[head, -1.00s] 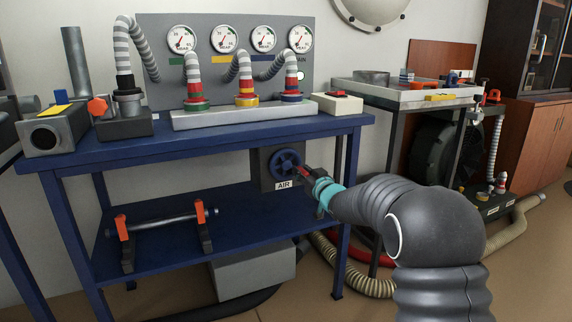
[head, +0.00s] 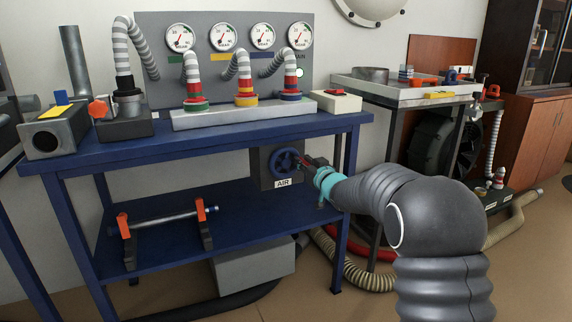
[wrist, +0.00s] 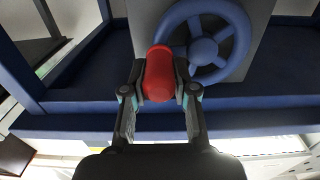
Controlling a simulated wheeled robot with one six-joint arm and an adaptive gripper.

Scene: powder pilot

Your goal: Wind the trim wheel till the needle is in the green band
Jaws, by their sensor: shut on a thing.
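The blue trim wheel (head: 285,161) is on a grey panel (head: 268,180) labelled AIR, under the bench top. It also shows in the wrist view (wrist: 206,42), with its spokes and round hub. My gripper (head: 305,166) is at the wheel's right side in the head view. In the wrist view my gripper (wrist: 160,88) is shut on the wheel's red knob (wrist: 158,76), with one finger on each side of it. Several round dials stand in a row on the grey board, among them the rightmost dial (head: 299,36). Their needles and bands are too small to read surely.
The blue bench (head: 160,146) has its top above the wheel and a lower shelf (head: 165,245). A bench leg (head: 345,235) stands close to my arm. Striped hoses and a white switch box (head: 336,102) are on the bench. Hoses lie on the floor below.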

